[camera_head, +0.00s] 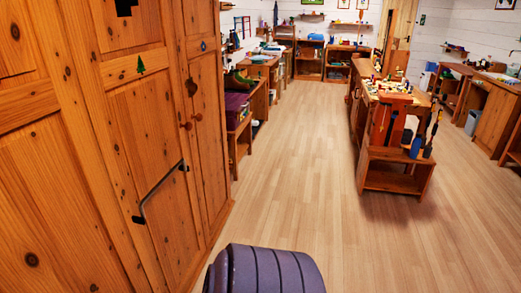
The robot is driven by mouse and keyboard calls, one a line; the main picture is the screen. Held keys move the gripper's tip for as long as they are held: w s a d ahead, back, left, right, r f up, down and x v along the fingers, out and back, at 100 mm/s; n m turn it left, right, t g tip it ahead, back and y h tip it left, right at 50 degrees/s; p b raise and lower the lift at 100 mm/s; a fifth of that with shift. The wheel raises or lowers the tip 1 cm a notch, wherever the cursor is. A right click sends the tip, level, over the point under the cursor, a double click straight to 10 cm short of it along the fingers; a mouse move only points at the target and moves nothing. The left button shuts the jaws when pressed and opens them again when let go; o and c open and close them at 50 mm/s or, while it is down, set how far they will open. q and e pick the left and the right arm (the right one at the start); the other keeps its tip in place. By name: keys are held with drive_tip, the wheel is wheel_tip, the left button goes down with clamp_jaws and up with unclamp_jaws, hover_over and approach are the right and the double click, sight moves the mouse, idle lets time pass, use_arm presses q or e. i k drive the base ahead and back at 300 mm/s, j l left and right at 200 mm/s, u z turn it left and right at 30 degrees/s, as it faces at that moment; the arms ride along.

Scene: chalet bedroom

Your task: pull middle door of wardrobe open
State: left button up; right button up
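The tall pine wardrobe (40,170) fills the left side of the view, seen at a steep angle. Its middle door (125,125) has knotty wooden panels, with a small green tree mark (140,65) on it, and looks shut. A dark bar handle (148,195) runs aslant across the lower part of this front. Two small reddish round knobs, one on the left (187,126) and one on the right (199,117), sit close together nearer the narrower far door (210,140). The wardrobe's top and near end are cut off. Neither of my grippers shows.
Light plank floor (290,160) is clear in front of the wardrobe and down the aisle. A wooden workbench (395,180) with tools stands to the right. A low shelf with a purple box (236,108) stands beyond the wardrobe. Cluttered benches line the far walls.

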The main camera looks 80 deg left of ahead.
sight(63, 229)
drive_tip(key=u, duration=4.3)
